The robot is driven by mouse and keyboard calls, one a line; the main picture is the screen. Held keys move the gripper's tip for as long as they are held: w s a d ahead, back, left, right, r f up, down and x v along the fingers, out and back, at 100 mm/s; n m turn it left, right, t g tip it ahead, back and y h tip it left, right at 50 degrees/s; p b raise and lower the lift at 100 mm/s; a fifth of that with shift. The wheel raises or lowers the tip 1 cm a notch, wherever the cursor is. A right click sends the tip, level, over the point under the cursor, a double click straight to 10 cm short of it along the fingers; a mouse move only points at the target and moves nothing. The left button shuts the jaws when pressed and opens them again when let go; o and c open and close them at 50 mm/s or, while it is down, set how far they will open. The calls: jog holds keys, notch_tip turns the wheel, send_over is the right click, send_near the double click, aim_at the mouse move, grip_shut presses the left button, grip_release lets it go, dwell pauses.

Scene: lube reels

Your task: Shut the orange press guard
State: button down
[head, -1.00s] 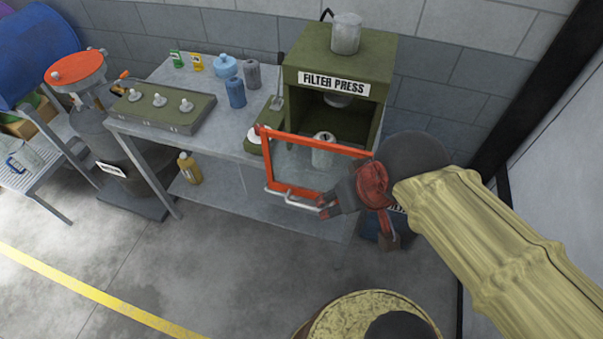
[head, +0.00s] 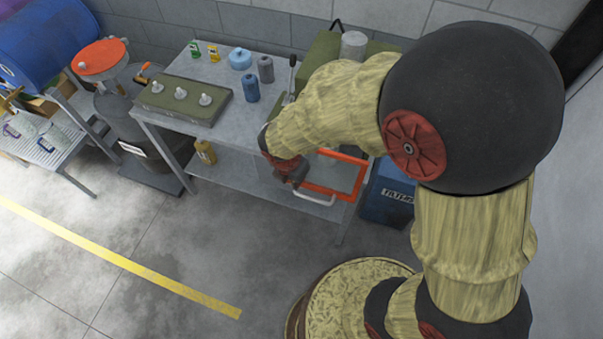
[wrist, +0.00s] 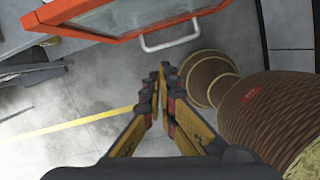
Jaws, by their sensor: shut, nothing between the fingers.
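The orange press guard (head: 345,154) is a clear panel in an orange frame with a pale handle (head: 305,194). It stands open, out past the table's front edge. The green filter press (head: 320,47) is mostly hidden behind my arm. My gripper (head: 293,175) is at the guard's left side, near the handle; the arm hides part of the frame. In the wrist view the guard (wrist: 120,30) crosses the top, with its handle (wrist: 170,40) just beyond my fingertips (wrist: 165,72). The fingers are shut and empty, apart from the handle in that view.
The grey table (head: 185,66) holds a green box with knobs (head: 182,98) and several bottles. A blue bin (head: 388,193) stands right of the guard. The floor in front is clear.

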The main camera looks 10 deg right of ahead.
jog(key=w+d+f+n+b, duration=0.1)
jog(key=w+d+f+n, duration=0.2)
jog(key=w+f, duration=0.3)
jog(key=shift+s+a+x, duration=0.25)
jog(key=shift+s+x, duration=0.05)
jog(key=shift+x, duration=1.4)
jog(key=shift+f, duration=0.15)
jog(key=shift+w, duration=0.1)
